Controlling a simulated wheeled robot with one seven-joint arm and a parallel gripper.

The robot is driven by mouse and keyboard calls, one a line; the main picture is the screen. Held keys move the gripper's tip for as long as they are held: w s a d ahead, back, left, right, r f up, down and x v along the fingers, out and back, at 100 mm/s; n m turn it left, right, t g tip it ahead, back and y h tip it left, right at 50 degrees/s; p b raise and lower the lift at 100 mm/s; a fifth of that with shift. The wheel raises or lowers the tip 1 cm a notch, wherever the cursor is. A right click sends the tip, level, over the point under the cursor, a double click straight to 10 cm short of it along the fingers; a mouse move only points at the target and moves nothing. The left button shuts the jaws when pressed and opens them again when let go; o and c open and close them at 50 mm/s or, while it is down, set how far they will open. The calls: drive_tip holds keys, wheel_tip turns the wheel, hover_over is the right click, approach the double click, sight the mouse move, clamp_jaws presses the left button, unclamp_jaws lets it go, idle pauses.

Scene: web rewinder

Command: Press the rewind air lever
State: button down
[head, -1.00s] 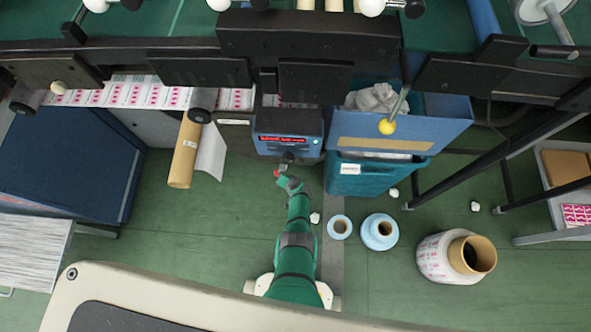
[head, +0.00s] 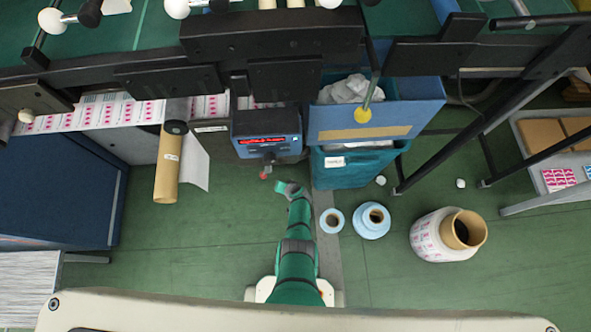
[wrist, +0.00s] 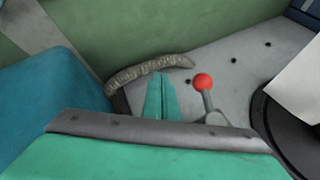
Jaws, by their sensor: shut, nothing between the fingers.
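A lever with a red ball knob (wrist: 203,82) and a short metal stem stands on a grey plate in the wrist view. In the head view its small red knob (head: 265,174) shows below the blue control box. My gripper (wrist: 162,95) has its green fingers together with nothing between them. In the wrist view the fingers are left of the red knob, with a visible gap. In the head view my gripper (head: 282,186) is just below and right of the knob. The depth between them is hard to judge.
The blue control box (head: 267,128) with a red display is above the lever. A cardboard tube (head: 166,172) hangs at left. Blue rolls (head: 371,222) stand on the open green floor.

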drive_tip(key=s+d+r, duration=0.3)
drive_tip(key=d+r, duration=0.1)
drive_tip(key=d, duration=0.2)
drive_tip(key=shift+s+d, duration=0.35)
idle(0.5)
